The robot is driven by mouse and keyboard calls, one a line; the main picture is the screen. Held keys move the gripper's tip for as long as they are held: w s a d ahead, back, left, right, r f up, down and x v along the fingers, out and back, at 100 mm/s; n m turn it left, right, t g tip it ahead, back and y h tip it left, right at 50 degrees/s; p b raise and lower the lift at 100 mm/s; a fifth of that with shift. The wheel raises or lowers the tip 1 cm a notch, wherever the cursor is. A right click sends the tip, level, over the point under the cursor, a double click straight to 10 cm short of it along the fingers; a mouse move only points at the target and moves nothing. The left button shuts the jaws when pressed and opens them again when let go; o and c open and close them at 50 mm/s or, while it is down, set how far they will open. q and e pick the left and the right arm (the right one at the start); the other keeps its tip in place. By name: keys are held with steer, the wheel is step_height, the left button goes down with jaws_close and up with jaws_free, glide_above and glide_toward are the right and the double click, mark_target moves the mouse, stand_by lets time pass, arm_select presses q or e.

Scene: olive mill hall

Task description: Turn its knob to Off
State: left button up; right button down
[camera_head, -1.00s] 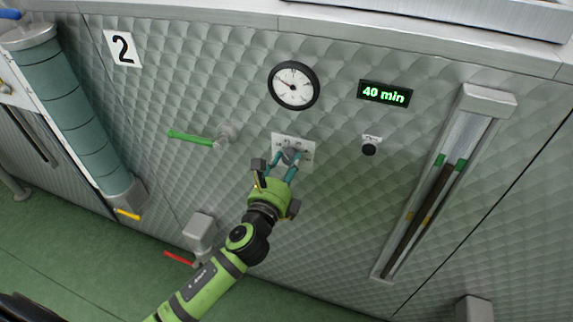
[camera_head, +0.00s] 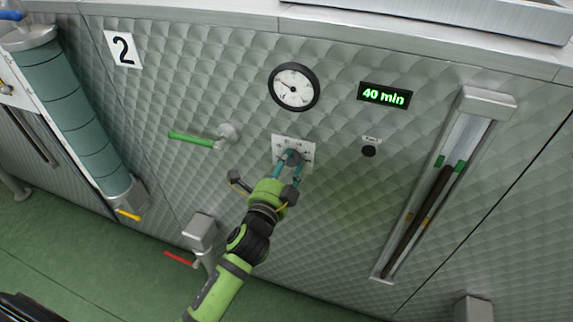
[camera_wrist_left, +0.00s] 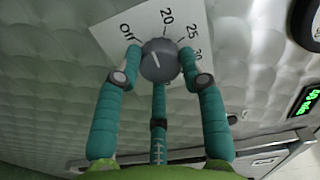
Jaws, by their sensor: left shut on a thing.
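The grey round knob (camera_wrist_left: 161,62) sits on a white dial plate (camera_wrist_left: 178,18) marked Off, 20, 25 and a further number partly hidden by a finger. A short white line shows on the knob's face; I cannot tell for sure which mark it points at. My left gripper (camera_head: 285,163) has its teal fingers shut around the knob, one at each side in the left wrist view, with a third below. In the head view, the dial plate (camera_head: 306,150) shows behind the fingers, the knob mostly covered. My right gripper is not in view.
The quilted metal front carries a round gauge (camera_head: 293,87), a display (camera_head: 385,94) reading 40 min, and a black button (camera_head: 369,151). A green lever (camera_head: 190,139) is left of the dial, a red-handled valve (camera_head: 179,258) lower left, a sight-glass (camera_head: 437,190) right.

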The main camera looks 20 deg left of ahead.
arm_select(q)
steer(key=n+p, duration=0.1)
steer(key=n, duration=0.5)
steer(key=shift+d+n, duration=0.1)
steer(key=shift+n, duration=0.3)
stand_by(0.4)
steer(key=o, duration=1.1)
steer(key=shift+o, duration=0.2)
steer(key=s, duration=1.2)
steer(key=shift+a, duration=0.2)
